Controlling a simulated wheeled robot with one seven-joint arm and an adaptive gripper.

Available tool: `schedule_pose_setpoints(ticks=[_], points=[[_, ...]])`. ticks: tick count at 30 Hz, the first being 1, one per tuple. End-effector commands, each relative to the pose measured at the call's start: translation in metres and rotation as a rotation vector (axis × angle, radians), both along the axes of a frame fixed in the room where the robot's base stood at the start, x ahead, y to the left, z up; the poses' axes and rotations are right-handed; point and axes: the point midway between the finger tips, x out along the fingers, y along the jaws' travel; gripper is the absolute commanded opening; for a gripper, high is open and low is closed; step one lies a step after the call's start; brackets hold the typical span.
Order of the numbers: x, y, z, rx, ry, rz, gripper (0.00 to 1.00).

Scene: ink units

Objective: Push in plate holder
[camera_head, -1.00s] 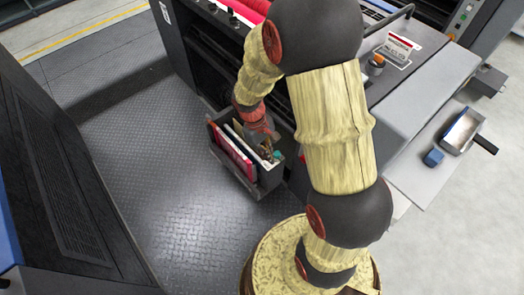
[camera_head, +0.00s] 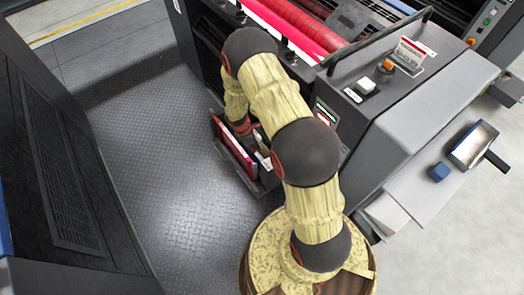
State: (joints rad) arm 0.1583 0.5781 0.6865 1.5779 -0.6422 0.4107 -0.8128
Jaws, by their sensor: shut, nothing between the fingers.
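The plate holder (camera_head: 248,180) is a dark, narrow bin at the foot of the printing machine's left side. It juts out over the floor and holds upright red and white plates (camera_head: 232,148). My gripper (camera_head: 250,134) is down at the holder's inner end, beside the machine. It is shut and appears empty. My own arm hides much of it and the right part of the holder, so I cannot tell whether it touches the holder.
The printing machine (camera_head: 420,110) with a red roller (camera_head: 300,30) stands behind and right of the holder. A dark cabinet (camera_head: 50,170) stands at the left. The ridged floor (camera_head: 150,130) between them is clear. A blue block (camera_head: 438,172) lies on a side shelf.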

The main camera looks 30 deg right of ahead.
Motion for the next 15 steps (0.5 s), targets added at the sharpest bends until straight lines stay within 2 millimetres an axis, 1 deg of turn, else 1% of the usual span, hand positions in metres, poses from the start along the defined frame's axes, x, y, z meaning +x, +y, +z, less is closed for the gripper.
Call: schedule_pose_setpoints(ticks=[1, 5, 9, 15], points=[[-0.002, -0.001, -0.009, 0.001, 0.002, -0.001, 0.0], [-0.004, -0.006, -0.031, 0.0, 0.004, -0.002, 0.0], [-0.007, -0.013, -0.059, 0.0, 0.004, -0.003, 0.0], [-0.009, -0.021, -0.096, 0.0, 0.003, -0.005, 0.0]])
